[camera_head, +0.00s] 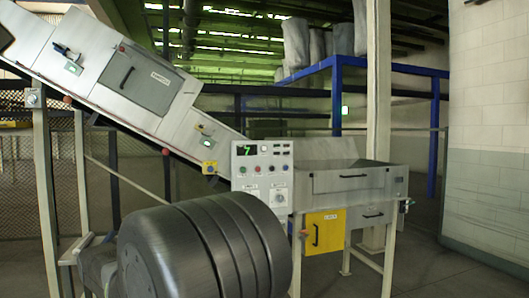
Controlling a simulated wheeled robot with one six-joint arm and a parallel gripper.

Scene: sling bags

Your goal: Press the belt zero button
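A light grey control panel (262,160) stands at the lower end of the inclined conveyor, near the middle of the view. Its upper left holds a dark display with a green digit (247,150). Below it are rows of small coloured buttons (264,169), and a round knob (279,198) sits at the lower right. The labels are too small to read, so I cannot tell which button is belt zero. The panel's lower left is partly hidden in the foreground. My gripper's fingers are not in view, and nothing is seen touching the panel.
The inclined conveyor (150,95) rises to the upper left. Right of the panel is a grey metal hopper (350,180) above a yellow door (325,232). Open floor (440,270) lies at the right.

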